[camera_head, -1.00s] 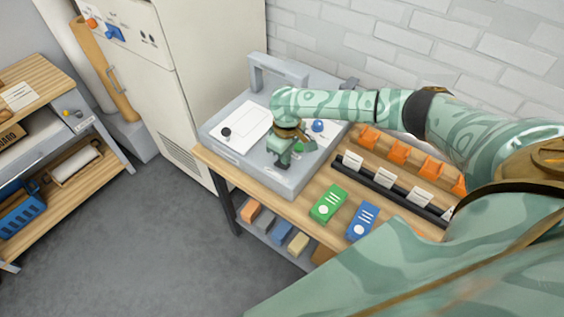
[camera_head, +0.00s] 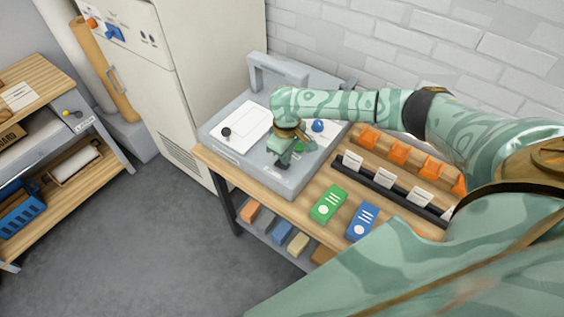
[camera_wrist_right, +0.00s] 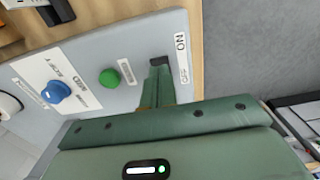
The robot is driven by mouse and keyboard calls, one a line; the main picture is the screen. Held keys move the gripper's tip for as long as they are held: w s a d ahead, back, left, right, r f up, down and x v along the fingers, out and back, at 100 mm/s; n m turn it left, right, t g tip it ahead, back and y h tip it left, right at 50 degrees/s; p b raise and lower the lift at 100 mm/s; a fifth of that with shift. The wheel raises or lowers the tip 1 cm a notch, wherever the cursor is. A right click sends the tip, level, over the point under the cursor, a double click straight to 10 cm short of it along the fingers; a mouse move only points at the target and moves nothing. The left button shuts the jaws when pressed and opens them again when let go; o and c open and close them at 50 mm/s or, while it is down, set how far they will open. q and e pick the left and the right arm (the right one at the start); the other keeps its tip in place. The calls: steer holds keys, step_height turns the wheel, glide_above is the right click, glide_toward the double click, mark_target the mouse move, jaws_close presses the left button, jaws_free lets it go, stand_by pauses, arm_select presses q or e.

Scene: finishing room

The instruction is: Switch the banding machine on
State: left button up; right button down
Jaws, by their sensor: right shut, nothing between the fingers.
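The grey banding machine (camera_head: 212,137) stands on the wooden bench in the head view. Its panel (camera_wrist_right: 90,60) fills the upper left of the right wrist view, with a blue knob (camera_wrist_right: 56,91), a green button (camera_wrist_right: 110,78) and an ON/OFF label (camera_wrist_right: 181,45). My right gripper (camera_head: 284,160) is shut and empty, pointing down at the panel's front part. In the wrist view its fingers (camera_wrist_right: 157,84) reach a dark piece beside the label. I cannot tell whether that piece is the switch or a fingertip, nor whether they touch. My left gripper is out of view.
A green box (camera_head: 328,204) and a blue box (camera_head: 362,222) lie on the bench right of the machine. Behind them are white cards and orange holders (camera_head: 399,152). A tall cream cabinet (camera_head: 195,75) stands left, and another wooden bench (camera_head: 42,75) at far left. Open floor lies in front.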

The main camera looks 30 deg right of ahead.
steer(key=shift+f+b, duration=0.35)
steer(key=shift+f, duration=0.6)
stand_by(0.6)
step_height(320, 180, up, 7)
steer(key=p, duration=0.9)
stand_by(0.6)
